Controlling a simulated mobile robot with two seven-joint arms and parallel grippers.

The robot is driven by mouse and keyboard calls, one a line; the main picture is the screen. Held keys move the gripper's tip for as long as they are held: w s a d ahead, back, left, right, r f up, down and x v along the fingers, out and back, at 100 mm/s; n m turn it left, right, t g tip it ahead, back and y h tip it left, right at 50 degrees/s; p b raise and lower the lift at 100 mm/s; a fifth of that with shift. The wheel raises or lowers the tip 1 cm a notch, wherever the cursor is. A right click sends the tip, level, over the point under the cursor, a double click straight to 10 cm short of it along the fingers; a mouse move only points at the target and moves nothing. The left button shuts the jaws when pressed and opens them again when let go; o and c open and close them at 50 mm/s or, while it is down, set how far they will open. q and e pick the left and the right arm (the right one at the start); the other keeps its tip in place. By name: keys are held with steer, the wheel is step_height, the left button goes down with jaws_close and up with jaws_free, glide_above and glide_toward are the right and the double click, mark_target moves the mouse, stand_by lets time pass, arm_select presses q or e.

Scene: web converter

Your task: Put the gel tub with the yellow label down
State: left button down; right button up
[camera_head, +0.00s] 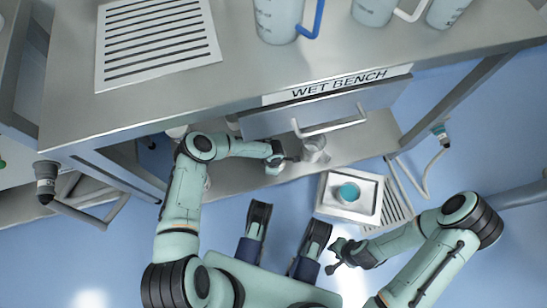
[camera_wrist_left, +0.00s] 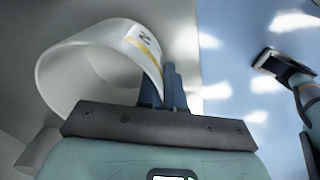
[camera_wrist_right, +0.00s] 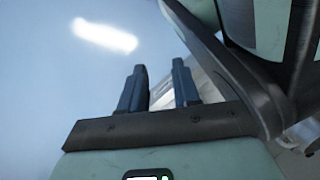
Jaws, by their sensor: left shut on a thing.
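The white gel tub (camera_wrist_left: 70,72) fills the upper left of the left wrist view, its hollow inside showing. Its label (camera_wrist_left: 143,42) has a yellow band and black print. My left gripper (camera_wrist_left: 162,85) is shut on the tub's wall at the label side. In the head view the left gripper (camera_head: 292,158) is by the low shelf under the bench, with the tub (camera_head: 314,150) at its tips. I cannot tell whether the tub touches the shelf. My right gripper (camera_wrist_right: 160,85) is open and empty; in the head view it hangs over the floor (camera_head: 335,262).
A pale square tray (camera_head: 326,202) with a teal round thing (camera_head: 349,192) stands right of the left gripper, near a slatted grate (camera_head: 398,205). The bench front and its drawer handle (camera_head: 330,126) overhang the shelf. Jugs (camera_head: 277,18) stand on the bench top.

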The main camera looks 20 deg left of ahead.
arm_select(q)
steer(key=c, duration=1.3)
jaws_free()
